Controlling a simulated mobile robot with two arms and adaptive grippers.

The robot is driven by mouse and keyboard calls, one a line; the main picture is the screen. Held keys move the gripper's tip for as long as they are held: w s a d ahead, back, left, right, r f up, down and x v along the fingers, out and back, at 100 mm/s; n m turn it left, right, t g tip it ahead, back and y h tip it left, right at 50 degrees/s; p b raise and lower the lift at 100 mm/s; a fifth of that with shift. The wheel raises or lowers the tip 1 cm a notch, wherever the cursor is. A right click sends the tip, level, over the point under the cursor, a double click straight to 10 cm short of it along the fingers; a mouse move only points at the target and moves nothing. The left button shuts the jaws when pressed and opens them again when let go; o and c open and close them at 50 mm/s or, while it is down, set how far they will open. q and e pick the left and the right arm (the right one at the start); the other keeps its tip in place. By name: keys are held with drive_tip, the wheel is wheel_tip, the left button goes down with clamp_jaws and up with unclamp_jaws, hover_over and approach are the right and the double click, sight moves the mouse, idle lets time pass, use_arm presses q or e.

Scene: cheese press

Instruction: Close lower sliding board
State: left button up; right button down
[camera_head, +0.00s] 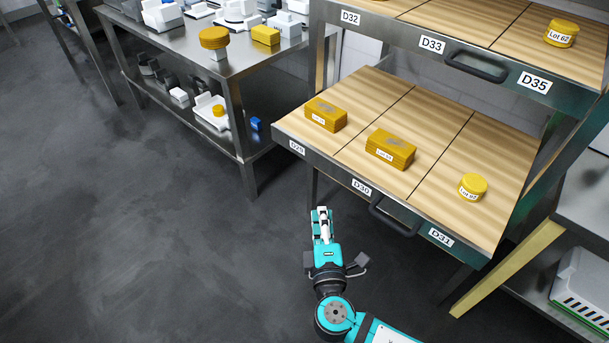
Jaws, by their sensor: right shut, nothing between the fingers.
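The lower sliding board (352,149) is a wooden board with a dark metal front edge, pulled out toward me from the rack. Its front carries labels D29, D30 and D31 and a dark handle (394,217). Two yellow cheese blocks (326,114) (390,148) and a round yellow cheese (472,187) sit on it. My right gripper (321,214) is shut and empty. It is in front of the board's front edge, to the left of the handle and apart from it in the picture. My left gripper is not in view.
The upper board (554,65) with a handle (476,67) and a round cheese (561,33) is above. A steel table (228,63) with scales and cheeses stands at the left. A shelf with a white crate (585,290) is at the right. The floor at left is clear.

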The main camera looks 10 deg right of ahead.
approach(330, 172)
drive_tip(key=w+a+r, duration=0.3)
drive_tip(key=w+r, duration=0.1)
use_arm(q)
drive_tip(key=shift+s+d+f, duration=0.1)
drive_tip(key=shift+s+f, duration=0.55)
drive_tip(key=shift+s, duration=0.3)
use_arm(e)
drive_tip(key=w+d, duration=0.2)
drive_tip(key=shift+d+r, duration=0.1)
drive_tip(key=shift+d, duration=0.25)
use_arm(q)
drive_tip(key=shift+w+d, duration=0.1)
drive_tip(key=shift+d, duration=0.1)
use_arm(e)
drive_tip(key=shift+w+d, duration=0.1)
